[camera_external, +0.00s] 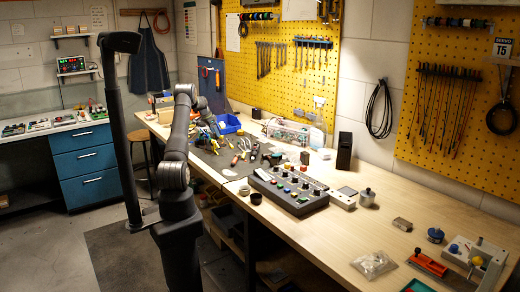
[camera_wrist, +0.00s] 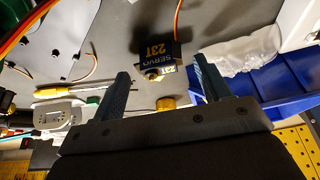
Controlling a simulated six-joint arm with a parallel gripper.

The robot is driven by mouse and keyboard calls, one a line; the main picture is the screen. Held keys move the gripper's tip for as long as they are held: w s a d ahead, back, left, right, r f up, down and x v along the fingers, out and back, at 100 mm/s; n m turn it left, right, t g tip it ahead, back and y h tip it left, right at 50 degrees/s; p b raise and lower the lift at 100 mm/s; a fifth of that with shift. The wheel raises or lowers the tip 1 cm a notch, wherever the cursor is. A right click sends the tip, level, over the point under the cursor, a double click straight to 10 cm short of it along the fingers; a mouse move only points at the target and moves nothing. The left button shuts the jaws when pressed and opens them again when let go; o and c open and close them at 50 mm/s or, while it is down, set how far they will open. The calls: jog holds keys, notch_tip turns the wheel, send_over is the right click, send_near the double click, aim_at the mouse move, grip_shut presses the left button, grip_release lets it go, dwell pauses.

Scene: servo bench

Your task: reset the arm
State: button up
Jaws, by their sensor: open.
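My gripper (camera_wrist: 160,69) is open in the wrist view, its two blue-grey fingers apart with nothing held between them. A small black servo (camera_wrist: 165,48) marked "SERVO 23T" lies on the grey mat beyond the fingertips, with an orange lead and a brass-coloured output. A round brass piece (camera_wrist: 166,103) shows between the fingers near the palm. In the external view my arm is bent, with its end low over the far part of the bench (camera_external: 300,222). The fingers are too small there to make out clearly.
A blue bin (camera_wrist: 285,85) and a clear bag (camera_wrist: 238,56) lie right of the fingers in the wrist view. A yellow-handled tool (camera_wrist: 80,90) lies left. In the external view, a button box (camera_external: 290,190) and loose tools crowd the bench. A dark post (camera_external: 118,130) stands left of my arm.

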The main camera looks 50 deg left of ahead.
jog(key=shift+w+f, duration=0.3)
jog(key=shift+f, duration=0.3)
notch_tip(320, 180, up, 4)
jog(key=shift+r, duration=0.1)
jog(key=w+d+r, duration=0.2)
jog(key=d+r, duration=0.1)
jog(key=d, duration=0.3)
jog(key=w+d+r, duration=0.2)
jog(key=d+r, duration=0.2)
jog(key=d, duration=0.2)
jog(key=w+d, duration=0.5)
jog(key=d, duration=0.7)
jog(key=w+d, duration=0.5)
jog(key=d, duration=0.8)
jog(key=d+f+m, duration=0.1)
jog(key=d, duration=2.7)
jog(key=shift+h, duration=0.3)
jog(key=shift+o, duration=0.2)
jog(key=shift+w, duration=0.1)
